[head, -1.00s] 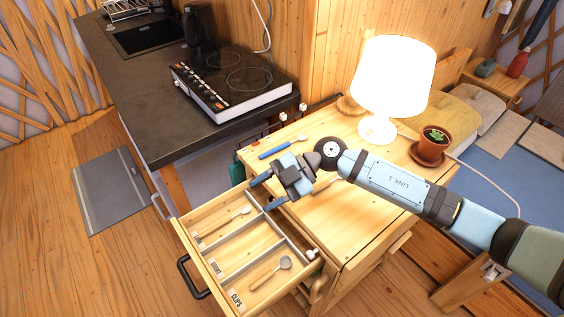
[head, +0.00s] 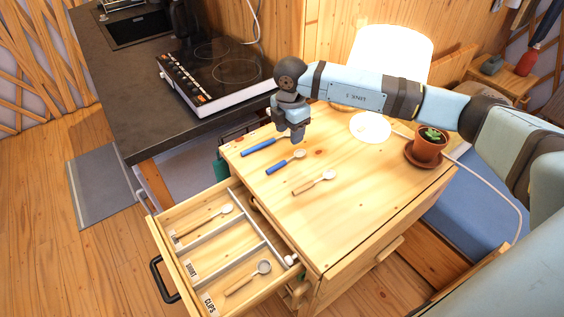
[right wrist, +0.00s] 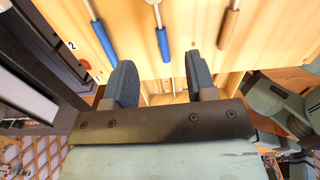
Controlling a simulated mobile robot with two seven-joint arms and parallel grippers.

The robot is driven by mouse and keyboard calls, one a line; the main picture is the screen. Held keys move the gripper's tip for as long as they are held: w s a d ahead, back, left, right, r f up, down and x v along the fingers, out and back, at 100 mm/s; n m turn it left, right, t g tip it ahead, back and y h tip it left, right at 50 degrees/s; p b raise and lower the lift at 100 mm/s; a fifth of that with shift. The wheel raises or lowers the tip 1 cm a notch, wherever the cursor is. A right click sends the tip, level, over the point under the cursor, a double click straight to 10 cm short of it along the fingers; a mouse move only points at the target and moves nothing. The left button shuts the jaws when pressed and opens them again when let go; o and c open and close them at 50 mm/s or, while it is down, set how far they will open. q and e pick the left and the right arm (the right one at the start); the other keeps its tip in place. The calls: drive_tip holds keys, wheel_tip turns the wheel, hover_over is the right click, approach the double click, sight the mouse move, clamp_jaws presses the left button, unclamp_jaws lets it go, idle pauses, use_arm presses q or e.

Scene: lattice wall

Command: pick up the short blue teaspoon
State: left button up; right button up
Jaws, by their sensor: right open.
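The short blue teaspoon (head: 279,166) lies on the wooden cabinet top, its metal bowl toward the upper right. It also shows in the right wrist view (right wrist: 163,45), its handle beyond and between the fingers. A longer blue-handled spoon (head: 258,149) lies behind it, its far end partly hidden by my right gripper. A wooden-handled spoon (head: 310,186) lies in front of it. My right gripper (head: 294,133) is open and empty, above the cabinet top near the two blue spoons. It also shows in the right wrist view (right wrist: 161,85). My left gripper is not in view.
An open drawer (head: 279,271) with dividers juts out in front, holding a wooden-handled spoon (head: 208,220) and a scoop (head: 262,268). A lamp (head: 370,127) and a potted plant (head: 428,145) stand at the cabinet's back right. A hob (head: 215,75) sits on the dark counter.

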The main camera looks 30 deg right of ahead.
sight(290, 159)
drive_tip(key=f, duration=1)
drive_tip(key=shift+w+d+p, duration=0.1)
drive_tip(key=shift+d+p, duration=0.1)
drive_tip(key=shift+p, duration=0.1)
drive_tip(key=shift+r, duration=0.1)
clamp_jaws()
